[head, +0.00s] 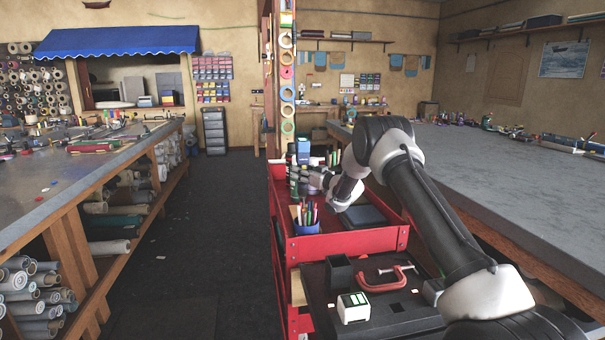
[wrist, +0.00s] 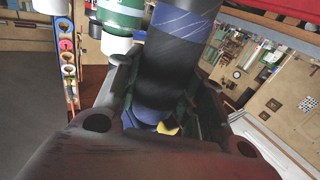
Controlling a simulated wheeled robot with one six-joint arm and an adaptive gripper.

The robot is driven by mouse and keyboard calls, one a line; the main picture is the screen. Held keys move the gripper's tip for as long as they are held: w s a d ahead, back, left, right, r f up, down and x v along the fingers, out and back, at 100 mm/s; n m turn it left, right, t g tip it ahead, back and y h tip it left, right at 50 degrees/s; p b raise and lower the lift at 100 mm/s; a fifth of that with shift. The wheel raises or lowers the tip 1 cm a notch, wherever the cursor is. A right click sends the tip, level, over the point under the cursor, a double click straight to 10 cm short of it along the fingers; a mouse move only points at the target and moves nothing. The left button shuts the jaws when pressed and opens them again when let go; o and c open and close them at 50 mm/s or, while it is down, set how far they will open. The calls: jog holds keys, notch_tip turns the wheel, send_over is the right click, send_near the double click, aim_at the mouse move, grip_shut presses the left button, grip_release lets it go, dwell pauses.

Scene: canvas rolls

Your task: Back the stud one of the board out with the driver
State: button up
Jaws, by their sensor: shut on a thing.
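My gripper (head: 308,176) is above the red cart in the head view, and its fingers look small and dark there. In the wrist view the gripper (wrist: 163,84) is shut on a thick dark cylinder with a blue band, which I take to be the driver (wrist: 172,58). The driver runs up out of the top of the picture, so its far end is hidden. A small yellow piece shows below it between the fingers. I cannot make out the board or its stud one in either view.
The red cart (head: 345,243) holds a blue cup of pens (head: 307,228) and a dark flat case (head: 364,216). Grey-topped benches stand left (head: 75,180) and right (head: 500,170). The aisle floor is mostly clear.

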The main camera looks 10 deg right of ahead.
jog(key=shift+f, duration=0.3)
